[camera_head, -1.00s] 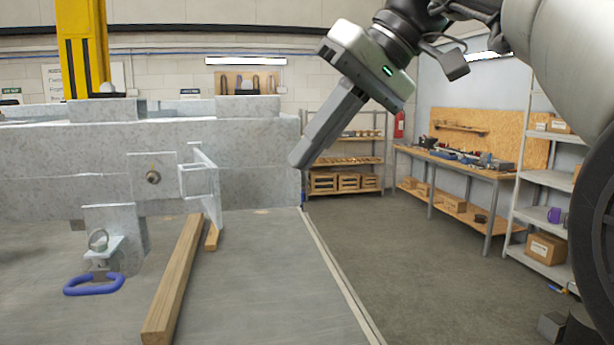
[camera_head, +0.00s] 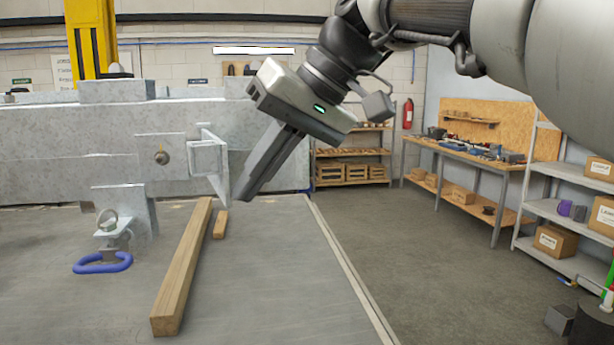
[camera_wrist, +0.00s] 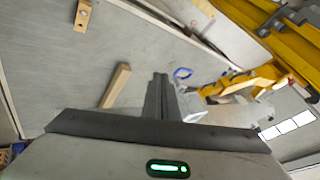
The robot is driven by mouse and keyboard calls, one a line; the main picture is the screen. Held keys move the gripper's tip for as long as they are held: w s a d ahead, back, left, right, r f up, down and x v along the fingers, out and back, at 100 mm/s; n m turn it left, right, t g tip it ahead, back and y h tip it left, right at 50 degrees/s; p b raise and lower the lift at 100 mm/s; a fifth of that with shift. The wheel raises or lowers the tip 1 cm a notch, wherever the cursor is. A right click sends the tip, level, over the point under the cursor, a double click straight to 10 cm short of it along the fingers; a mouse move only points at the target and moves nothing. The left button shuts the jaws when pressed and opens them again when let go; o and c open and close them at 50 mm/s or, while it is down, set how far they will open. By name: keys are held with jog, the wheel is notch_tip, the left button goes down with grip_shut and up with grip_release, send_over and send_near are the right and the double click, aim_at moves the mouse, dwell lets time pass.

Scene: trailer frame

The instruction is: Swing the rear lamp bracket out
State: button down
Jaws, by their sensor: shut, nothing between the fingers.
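The lamp bracket (camera_head: 208,158), a grey galvanised open frame with a slanted plate, stands out from the side of the trailer frame (camera_head: 60,140). A round pivot or bolt (camera_head: 161,157) shows to its left. My gripper (camera_head: 240,198) points down and left, its fingers shut and empty. The fingertips are just right of the bracket's slanted plate; I cannot tell whether they touch it. In the wrist view, my fingers (camera_wrist: 160,82) show closed together, with a grey metal part (camera_wrist: 190,104) beside them on the right, partly hidden.
A wooden beam (camera_head: 182,268) and a short block (camera_head: 221,224) lie on the grey table top (camera_head: 270,280). A yellow post (camera_head: 90,40) rises behind. Shelves (camera_head: 350,150) and a workbench (camera_head: 470,165) stand beyond open floor.

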aim_at(220, 184)
jog(key=s+a, duration=0.1)
jog(key=a, duration=0.1)
jog(key=s+a, duration=0.1)
jog(key=shift+s+a, duration=0.15)
jog(key=shift+a, duration=0.25)
jog(key=shift+d, duration=0.1)
